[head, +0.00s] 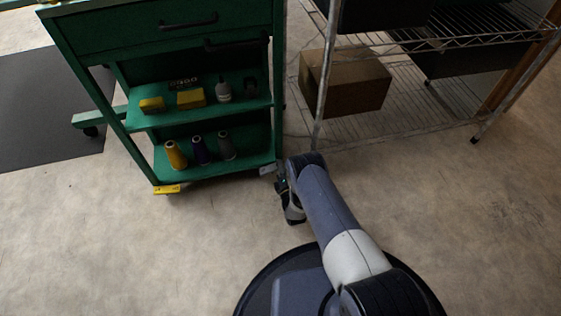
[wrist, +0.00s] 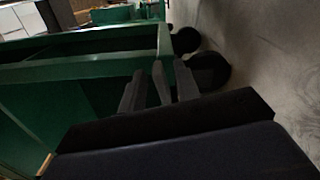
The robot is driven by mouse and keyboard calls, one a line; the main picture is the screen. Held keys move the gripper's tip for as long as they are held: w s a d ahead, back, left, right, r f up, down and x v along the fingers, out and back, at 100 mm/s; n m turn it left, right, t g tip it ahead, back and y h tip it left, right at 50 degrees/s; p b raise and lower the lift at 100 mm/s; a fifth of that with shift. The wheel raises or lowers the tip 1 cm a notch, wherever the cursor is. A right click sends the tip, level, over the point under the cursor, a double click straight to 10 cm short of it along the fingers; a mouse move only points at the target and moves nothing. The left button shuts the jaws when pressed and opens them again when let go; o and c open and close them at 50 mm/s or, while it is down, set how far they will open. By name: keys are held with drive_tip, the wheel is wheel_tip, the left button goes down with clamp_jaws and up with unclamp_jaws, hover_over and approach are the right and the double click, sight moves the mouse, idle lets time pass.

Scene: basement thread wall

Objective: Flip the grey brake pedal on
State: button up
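The grey brake pedal (head: 268,169) is a small pale tab low at the front right corner of the green cart (head: 200,164), by the floor. My gripper (head: 283,186) is low, just right of and slightly nearer than that corner, partly hidden by my own arm. In the wrist view my gripper (wrist: 158,80) shows dark grey fingers close together, with nothing clearly held between them. They point along the cart's green lower frame (wrist: 80,68). I cannot make out the grey pedal in the wrist view, nor whether the gripper touches it.
A yellow pedal (head: 167,189) is at the cart's front left corner. Black caster wheels (wrist: 208,71) show beside the fingers. A wire shelf (head: 430,118) with a cardboard box (head: 345,85) stands at the right. The floor (head: 130,245) in front is clear.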

drive_tip(key=shift+c, duration=0.2)
clamp_jaws()
idle(0.3)
drive_tip(key=m, duration=0.1)
drive_tip(key=f+m, duration=0.1)
drive_tip(key=m, duration=0.3)
drive_tip(key=shift+d+f, duration=0.15)
drive_tip(key=shift+f, duration=0.25)
drive_tip(key=shift+o, duration=0.2)
unclamp_jaws()
